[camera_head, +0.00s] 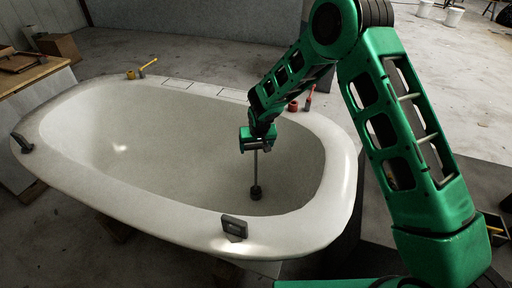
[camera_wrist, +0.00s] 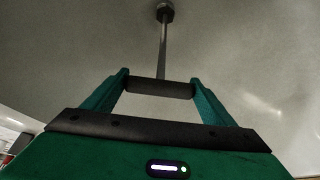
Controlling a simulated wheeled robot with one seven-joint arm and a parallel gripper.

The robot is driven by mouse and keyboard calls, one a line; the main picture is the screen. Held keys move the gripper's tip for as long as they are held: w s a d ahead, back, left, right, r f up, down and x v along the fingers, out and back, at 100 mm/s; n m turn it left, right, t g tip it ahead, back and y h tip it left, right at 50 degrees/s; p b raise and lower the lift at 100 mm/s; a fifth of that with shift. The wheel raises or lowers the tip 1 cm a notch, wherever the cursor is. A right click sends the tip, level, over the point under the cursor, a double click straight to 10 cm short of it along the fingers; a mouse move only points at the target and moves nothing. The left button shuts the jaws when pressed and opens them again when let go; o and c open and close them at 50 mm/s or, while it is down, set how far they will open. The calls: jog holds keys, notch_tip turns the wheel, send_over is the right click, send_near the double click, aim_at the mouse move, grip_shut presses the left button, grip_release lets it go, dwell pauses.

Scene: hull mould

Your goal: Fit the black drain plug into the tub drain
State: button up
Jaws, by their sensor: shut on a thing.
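The black drain plug (camera_head: 256,192) is a small dark cylinder at the lower end of a thin grey rod, inside the white tub (camera_head: 110,207). It also shows in the wrist view (camera_wrist: 164,11), at the top of the picture. My gripper (camera_head: 257,146) is above it, shut on the rod (camera_wrist: 163,48), which hangs almost upright. The plug is low in the tub near its right end; whether it touches the tub floor I cannot tell. The drain does not show in either view and may be hidden beneath the plug.
A dark clamp-like block (camera_head: 234,227) sits on the near rim, and another (camera_head: 22,142) on the left rim. A yellow-handled tool (camera_head: 148,67) and red items (camera_head: 293,106) lie along the far rim. A wooden bench (camera_head: 30,78) stands at the left.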

jog(key=shift+f, duration=0.2)
jog(key=o, duration=1.1)
jog(key=shift+f, duration=0.1)
notch_tip(320, 180, up, 14)
jog(key=shift+r, duration=0.1)
dwell(1.1)
jog(key=shift+d, duration=0.15)
